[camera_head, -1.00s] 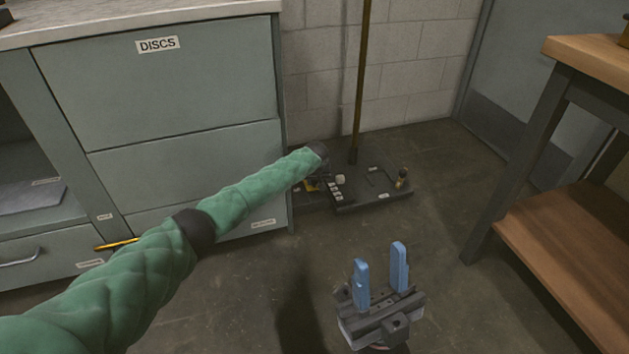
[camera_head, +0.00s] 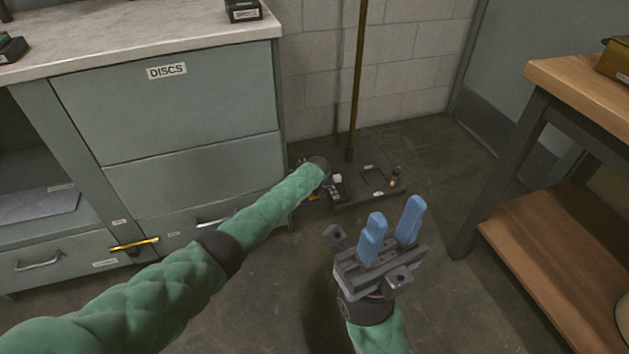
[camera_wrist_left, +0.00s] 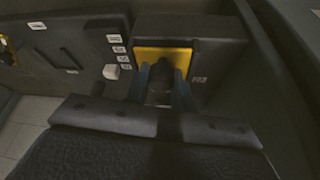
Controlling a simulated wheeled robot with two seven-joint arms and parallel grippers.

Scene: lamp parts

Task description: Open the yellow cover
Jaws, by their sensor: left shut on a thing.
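The yellow cover (camera_wrist_left: 176,55) is a flat yellow panel on a dark box in the left wrist view. In the head view only a small yellow patch (camera_head: 313,196) shows below my left wrist. My left gripper (camera_wrist_left: 160,72) has its blue fingers at the panel's lower part, shut on a dark piece in front of it, which seems to be part of the cover. The fingers are hidden in the head view. My right gripper (camera_head: 396,212) is open and empty, in front of the floor unit.
A dark floor unit (camera_head: 350,203) with white buttons and a tall pole (camera_head: 357,80) stands by the wall. A grey cabinet labelled DISCS (camera_head: 180,110) is at left, with a yellow bar (camera_head: 134,245) low on it. A wooden table (camera_head: 585,90) is at right. Floor between is clear.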

